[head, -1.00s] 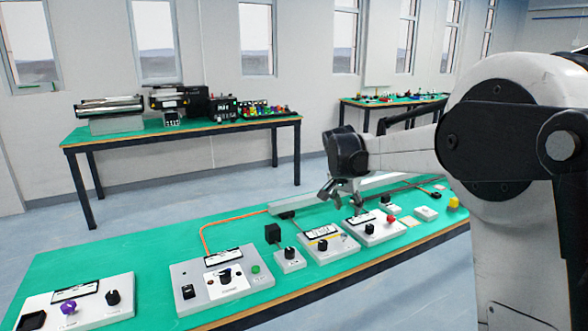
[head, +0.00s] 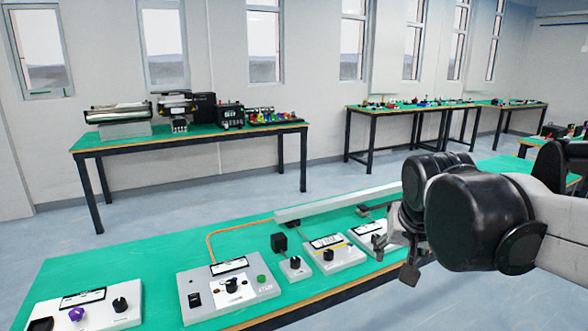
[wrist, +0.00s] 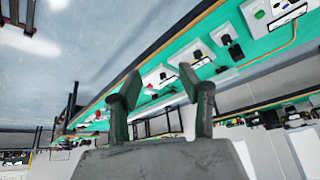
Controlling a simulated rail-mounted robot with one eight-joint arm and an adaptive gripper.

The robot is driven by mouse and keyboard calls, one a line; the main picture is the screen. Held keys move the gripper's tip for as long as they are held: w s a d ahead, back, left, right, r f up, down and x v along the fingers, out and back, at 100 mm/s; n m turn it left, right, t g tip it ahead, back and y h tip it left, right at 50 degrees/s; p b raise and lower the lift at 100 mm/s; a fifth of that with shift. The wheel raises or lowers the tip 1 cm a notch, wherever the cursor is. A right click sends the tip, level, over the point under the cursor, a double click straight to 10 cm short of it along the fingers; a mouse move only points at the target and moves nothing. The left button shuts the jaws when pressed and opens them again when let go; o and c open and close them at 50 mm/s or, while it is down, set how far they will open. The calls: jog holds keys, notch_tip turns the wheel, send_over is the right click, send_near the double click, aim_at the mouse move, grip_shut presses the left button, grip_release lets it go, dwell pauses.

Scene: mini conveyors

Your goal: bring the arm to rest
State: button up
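My gripper (head: 394,257) shows in the head view at the right, at the front edge of the near green-topped bench (head: 130,255). In the wrist view my gripper (wrist: 160,90) has its two fingers well apart, with nothing between them. The wrist view is tilted, with the bench running diagonally across the top. My dark wrist and pale forearm reach in from the right of the head view and hide the bench's right part. I cannot tell the exact gap between the fingers and the bench edge.
Control boxes stand on the near bench, including a grey one (head: 228,290), a white one with a purple knob (head: 85,308) and a small one with a black knob (head: 293,266). A long pale bar (head: 335,205) lies behind. The floor (head: 200,195) between benches is clear.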

jog(key=s+f+n, duration=0.1)
jog(key=s+f, duration=0.2)
jog(key=s, duration=0.4)
jog(key=s+f+n+t, duration=0.1)
jog(key=s+f, duration=0.2)
jog(key=s, duration=0.4)
jog(key=shift+s+y+p, duration=0.15)
jog(key=shift+y+p, duration=0.2)
jog(key=shift+y, duration=0.05)
jog(key=shift+a, duration=0.1)
